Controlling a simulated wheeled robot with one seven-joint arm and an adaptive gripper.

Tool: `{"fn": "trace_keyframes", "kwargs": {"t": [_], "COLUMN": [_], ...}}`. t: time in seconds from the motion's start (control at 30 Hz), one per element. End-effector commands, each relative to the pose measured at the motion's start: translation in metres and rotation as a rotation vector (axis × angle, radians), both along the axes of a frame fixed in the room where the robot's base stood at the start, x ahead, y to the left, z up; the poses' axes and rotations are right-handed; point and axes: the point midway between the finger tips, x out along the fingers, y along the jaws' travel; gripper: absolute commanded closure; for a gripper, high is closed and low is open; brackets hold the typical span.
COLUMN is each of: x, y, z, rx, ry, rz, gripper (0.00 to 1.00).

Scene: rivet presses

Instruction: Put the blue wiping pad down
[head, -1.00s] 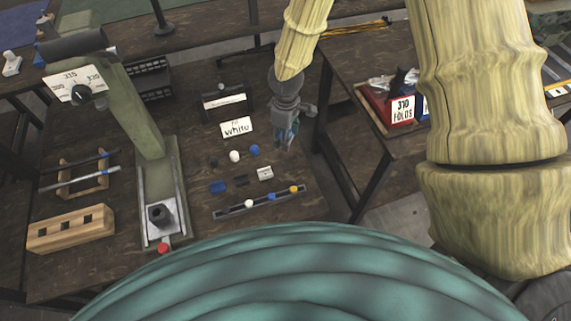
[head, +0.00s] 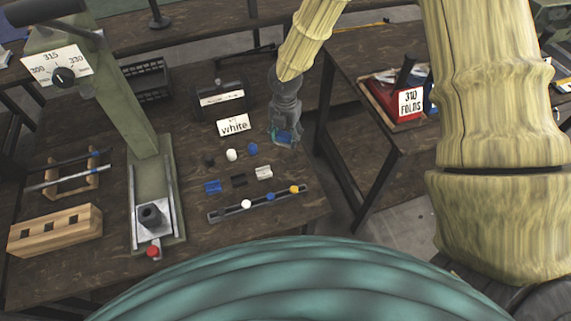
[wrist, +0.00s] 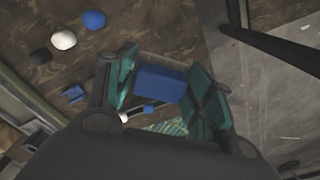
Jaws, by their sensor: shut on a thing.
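The blue wiping pad (wrist: 160,84) is between the two teal-lined fingers of my gripper (wrist: 165,95) in the wrist view. My gripper is shut on it. In the head view, my gripper (head: 285,138) points down near the right edge of the dark wooden table (head: 200,240), with a bit of the blue pad (head: 284,136) showing between its fingers. The pad seems to be above the table top; the exact gap cannot be told.
Black, white and blue balls (head: 231,155) lie left of my gripper, with small blocks (head: 239,181) and a strip of balls (head: 258,204) nearer. A "white" card (head: 233,125) stands behind. The green press (head: 150,190) stands left. A gap separates the right table (head: 345,110).

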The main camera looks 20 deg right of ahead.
Motion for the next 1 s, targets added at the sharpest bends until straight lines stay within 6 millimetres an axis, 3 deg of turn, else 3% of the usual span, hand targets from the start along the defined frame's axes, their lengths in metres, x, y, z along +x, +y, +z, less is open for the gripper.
{"fn": "trace_keyframes", "kwargs": {"t": [0.3,0.5,0.77,1.0], "x": [0.011,0.016,0.017,0.017], "y": [-0.005,-0.007,-0.008,-0.008], "z": [-0.025,-0.031,-0.042,-0.079], "rx": [-0.002,-0.004,-0.005,-0.005], "ry": [-0.007,-0.009,-0.007,-0.006], "rz": [0.473,0.669,0.738,0.737], "gripper": [0.69,0.69,0.69,0.69]}}
